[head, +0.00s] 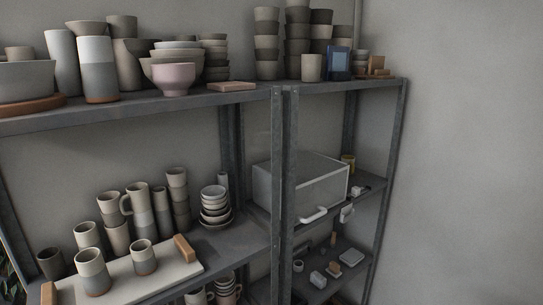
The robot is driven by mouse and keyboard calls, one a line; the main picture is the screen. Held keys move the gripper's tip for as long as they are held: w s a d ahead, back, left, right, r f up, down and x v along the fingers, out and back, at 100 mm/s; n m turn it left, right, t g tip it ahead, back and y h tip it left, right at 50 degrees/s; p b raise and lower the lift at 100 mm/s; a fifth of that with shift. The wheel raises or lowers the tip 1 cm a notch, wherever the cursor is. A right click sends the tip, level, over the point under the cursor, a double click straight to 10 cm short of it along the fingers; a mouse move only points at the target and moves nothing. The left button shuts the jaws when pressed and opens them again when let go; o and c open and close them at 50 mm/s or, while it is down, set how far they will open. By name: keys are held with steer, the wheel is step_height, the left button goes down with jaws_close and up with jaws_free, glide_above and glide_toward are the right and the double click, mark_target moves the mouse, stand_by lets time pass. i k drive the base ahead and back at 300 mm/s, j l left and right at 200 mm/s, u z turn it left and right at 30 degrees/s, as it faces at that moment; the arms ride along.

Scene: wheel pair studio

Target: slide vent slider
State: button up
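A light grey box (305,172) with a darker top stands on the middle shelf of the right-hand rack. A white bar handle (314,215) sticks out low on its front. A small pale part (347,213) hangs at the shelf edge, to the right of the handle. I cannot make out a vent slider for certain; the box's front is small and partly hidden by a rack post. My gripper is not in view.
Metal rack posts (284,190) stand before the box's left part. The upper shelf (150,106) holds stacked pots and cups. A pale tray (130,281) with cups sits lower left. A bare wall (470,150) fills the right.

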mark_target(355, 192)
steer(key=k+l, duration=0.1)
steer(key=l, duration=0.3)
steer(key=i+l+z, duration=0.2)
steer(key=i, duration=0.35)
steer(key=i+l+z, duration=0.25)
steer(key=i, duration=0.3)
steer(key=j, duration=0.1)
